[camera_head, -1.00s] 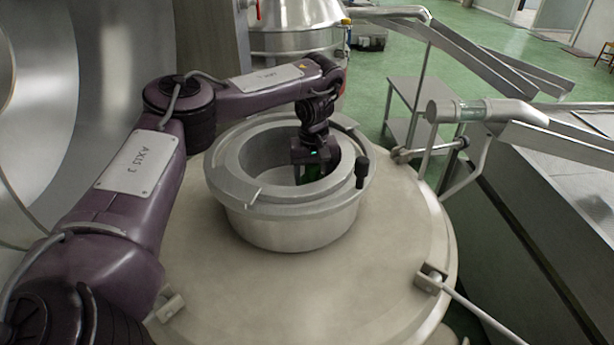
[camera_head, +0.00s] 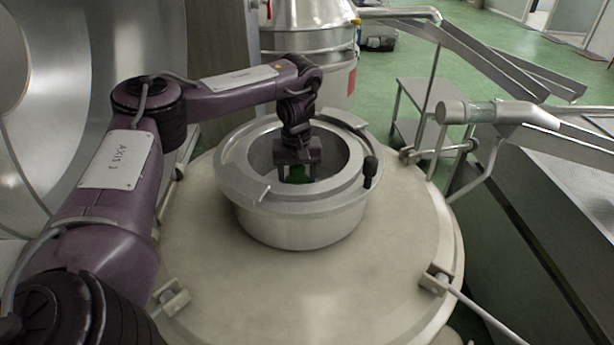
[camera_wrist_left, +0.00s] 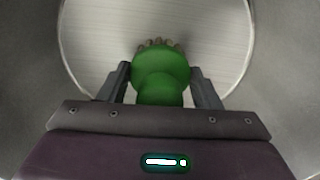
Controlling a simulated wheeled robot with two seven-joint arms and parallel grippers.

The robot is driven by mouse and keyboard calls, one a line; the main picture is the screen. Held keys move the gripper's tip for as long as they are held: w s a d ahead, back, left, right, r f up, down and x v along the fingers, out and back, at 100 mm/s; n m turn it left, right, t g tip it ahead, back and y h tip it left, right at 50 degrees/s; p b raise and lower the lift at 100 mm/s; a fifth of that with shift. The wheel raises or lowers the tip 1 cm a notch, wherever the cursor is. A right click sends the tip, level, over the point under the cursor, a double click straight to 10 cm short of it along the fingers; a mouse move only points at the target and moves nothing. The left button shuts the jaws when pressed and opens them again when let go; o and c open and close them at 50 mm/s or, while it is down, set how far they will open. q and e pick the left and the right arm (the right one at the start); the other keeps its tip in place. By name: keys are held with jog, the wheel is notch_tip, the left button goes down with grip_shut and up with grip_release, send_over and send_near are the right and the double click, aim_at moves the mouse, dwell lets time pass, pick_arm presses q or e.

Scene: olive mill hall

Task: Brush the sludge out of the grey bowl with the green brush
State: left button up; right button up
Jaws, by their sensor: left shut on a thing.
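The grey bowl (camera_head: 300,225) stands on a round beige lid, its wide rim open at the top. My left gripper (camera_head: 296,172) reaches down inside the bowl's mouth and is shut on the green brush (camera_head: 297,175). In the left wrist view, the green brush (camera_wrist_left: 160,72) sits between the two fingers (camera_wrist_left: 160,85), with pale bristle tips showing at its far end. Beyond it is the bowl's bare metal floor (camera_wrist_left: 205,35). I see no clear sludge on the visible floor; the part under the brush and gripper is hidden. My right gripper is out of view.
The beige round lid (camera_head: 330,295) has clear room around the bowl. A black knob (camera_head: 370,165) rises at the bowl's right rim. A metal pipe (camera_head: 500,113) and a grey trough lie to the right. A steel vessel (camera_head: 305,40) stands behind.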

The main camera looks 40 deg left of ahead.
pick_arm(q)
jog(key=shift+s+a, duration=0.8)
jog(key=shift+a, duration=0.2)
jog(key=shift+s+a, duration=0.8)
jog(key=shift+a, duration=0.2)
jog(key=shift+w+d, duration=0.1)
jog(key=shift+w+r, duration=0.15)
jog(key=shift+r, duration=2.9)
jog(key=shift+r, duration=0.1)
jog(key=shift+r, duration=1.45)
